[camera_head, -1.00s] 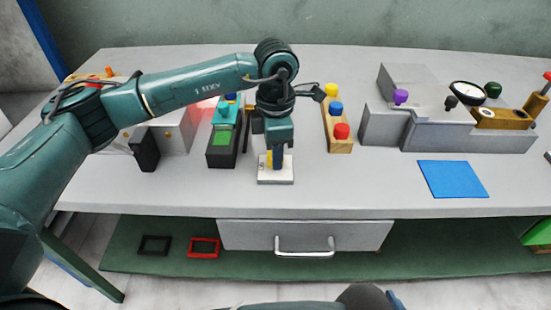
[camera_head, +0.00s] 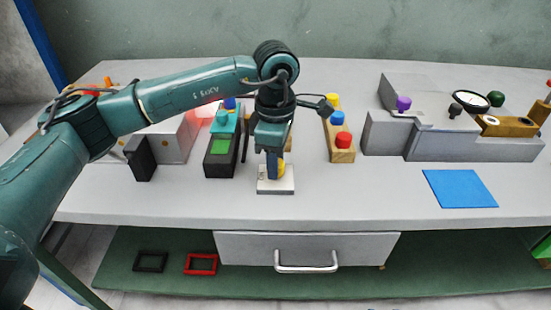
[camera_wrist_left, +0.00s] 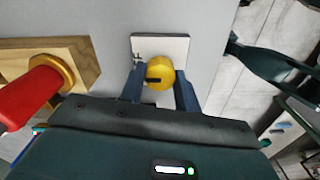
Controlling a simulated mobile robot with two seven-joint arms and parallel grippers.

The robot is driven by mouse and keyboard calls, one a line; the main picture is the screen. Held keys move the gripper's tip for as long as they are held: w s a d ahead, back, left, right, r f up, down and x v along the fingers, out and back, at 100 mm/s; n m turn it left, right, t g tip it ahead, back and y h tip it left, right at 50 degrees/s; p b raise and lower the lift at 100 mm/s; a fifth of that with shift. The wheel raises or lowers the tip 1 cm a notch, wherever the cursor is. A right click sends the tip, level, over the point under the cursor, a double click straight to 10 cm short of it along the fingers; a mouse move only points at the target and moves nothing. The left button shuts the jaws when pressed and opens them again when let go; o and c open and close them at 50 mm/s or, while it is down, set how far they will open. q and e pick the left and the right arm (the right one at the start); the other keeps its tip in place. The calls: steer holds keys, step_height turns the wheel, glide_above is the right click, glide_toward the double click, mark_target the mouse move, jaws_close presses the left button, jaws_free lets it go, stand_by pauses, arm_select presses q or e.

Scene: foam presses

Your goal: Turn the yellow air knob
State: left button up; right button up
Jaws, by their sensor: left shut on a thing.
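The yellow air knob (camera_wrist_left: 160,72) sits on a white base plate (camera_head: 276,187) near the front edge of the table. It is round with a dark slot. In the head view the yellow knob (camera_head: 282,169) is partly hidden behind a finger. My left gripper (camera_head: 275,168) points down over the plate. In the wrist view the two blue fingers of my left gripper (camera_wrist_left: 159,84) stand on either side of the knob and are shut on it. My right gripper is not in view.
A wooden block with yellow, blue and red knobs (camera_head: 342,141) stands to the right. A grey machine with a gauge (camera_head: 471,99) and a blue mat (camera_head: 459,188) are farther right. A black and green device (camera_head: 221,147) stands left. A drawer (camera_head: 307,247) is below.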

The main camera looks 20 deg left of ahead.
arm_select(q)
steer(key=shift+r, duration=0.1)
steer(key=o, duration=1)
step_height(320, 180, up, 13)
steer(key=shift+r, duration=0.1)
